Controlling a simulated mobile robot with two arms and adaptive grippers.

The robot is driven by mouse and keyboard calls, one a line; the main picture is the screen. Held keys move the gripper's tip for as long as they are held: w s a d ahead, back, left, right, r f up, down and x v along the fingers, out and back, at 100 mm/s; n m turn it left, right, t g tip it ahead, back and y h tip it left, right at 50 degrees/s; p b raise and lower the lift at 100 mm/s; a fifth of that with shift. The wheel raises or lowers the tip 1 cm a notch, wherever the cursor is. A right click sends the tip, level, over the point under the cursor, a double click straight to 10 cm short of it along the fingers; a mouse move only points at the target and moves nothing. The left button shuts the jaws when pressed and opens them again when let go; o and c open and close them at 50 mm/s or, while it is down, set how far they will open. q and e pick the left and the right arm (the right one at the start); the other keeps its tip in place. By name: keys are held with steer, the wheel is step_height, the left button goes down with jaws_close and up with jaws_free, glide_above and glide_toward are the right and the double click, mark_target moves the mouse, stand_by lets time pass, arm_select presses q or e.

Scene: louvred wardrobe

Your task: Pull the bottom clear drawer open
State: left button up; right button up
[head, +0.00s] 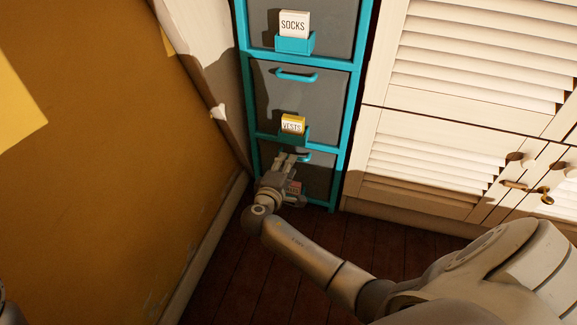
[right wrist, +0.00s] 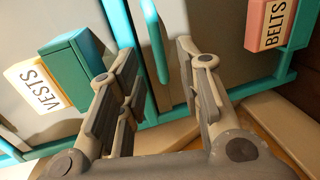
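The bottom clear drawer (head: 319,178) is a grey see-through front at the foot of a teal-framed drawer unit (head: 347,110). It looks shut. Its teal bar handle (head: 303,156) is near its top edge; the handle also shows in the right wrist view (right wrist: 154,42). My right gripper (head: 289,158) is at this drawer. In the right wrist view its fingers (right wrist: 157,55) are spread, with the handle in the gap between them; I cannot tell whether they touch it. A pink BELTS label (right wrist: 272,24) is on the drawer front. My left gripper is not in view.
Above are drawers labelled VESTS (head: 292,124) and SOCKS (head: 294,24). White louvred doors (head: 430,150) with knobs and a brass latch (head: 530,190) stand right. An ochre wall (head: 110,170) and a white panel (head: 205,60) are left. Dark wooden floor (head: 260,275) in front is free.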

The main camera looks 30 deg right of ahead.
steer(key=shift+b+x, duration=0.55)
steer(key=shift+x, duration=1.25)
jaws_close()
